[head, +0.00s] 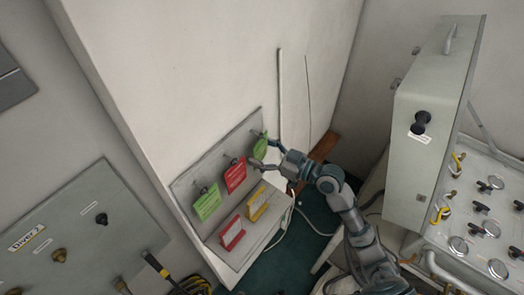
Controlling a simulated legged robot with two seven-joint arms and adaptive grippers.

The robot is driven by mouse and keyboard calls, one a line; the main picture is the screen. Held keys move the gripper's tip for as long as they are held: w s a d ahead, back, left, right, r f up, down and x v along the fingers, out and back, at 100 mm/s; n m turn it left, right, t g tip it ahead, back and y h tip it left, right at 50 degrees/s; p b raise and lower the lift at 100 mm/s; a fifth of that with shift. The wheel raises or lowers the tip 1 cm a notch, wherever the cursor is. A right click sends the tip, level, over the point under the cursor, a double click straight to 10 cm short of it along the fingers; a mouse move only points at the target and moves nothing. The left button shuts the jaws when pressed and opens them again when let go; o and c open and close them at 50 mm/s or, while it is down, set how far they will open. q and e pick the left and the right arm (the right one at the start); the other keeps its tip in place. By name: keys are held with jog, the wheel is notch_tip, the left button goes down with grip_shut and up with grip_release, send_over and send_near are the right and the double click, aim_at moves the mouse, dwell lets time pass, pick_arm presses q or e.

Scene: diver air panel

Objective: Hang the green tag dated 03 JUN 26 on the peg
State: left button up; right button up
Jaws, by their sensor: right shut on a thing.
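My right gripper (262,153) reaches in from the lower right and is shut on a green tag (260,146). This tag is at the upper right end of a grey peg board (184,187), close to a peg there. I cannot tell whether the tag is on that peg. A second green tag (207,204) hangs at the board's lower left, and a red tag (235,177) hangs between the two. The writing on the tags is too small to read. My left gripper is not in view.
A grey Diver 2 panel (75,236) is at left. At right are a tall grey case (418,150) and a valve panel (486,205) with several knobs.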

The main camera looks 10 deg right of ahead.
jog(key=shift+f, duration=0.1)
jog(key=o, duration=1.1)
jog(key=shift+o, duration=0.2)
jog(key=v, duration=1.2)
jog(key=shift+f, duration=0.15)
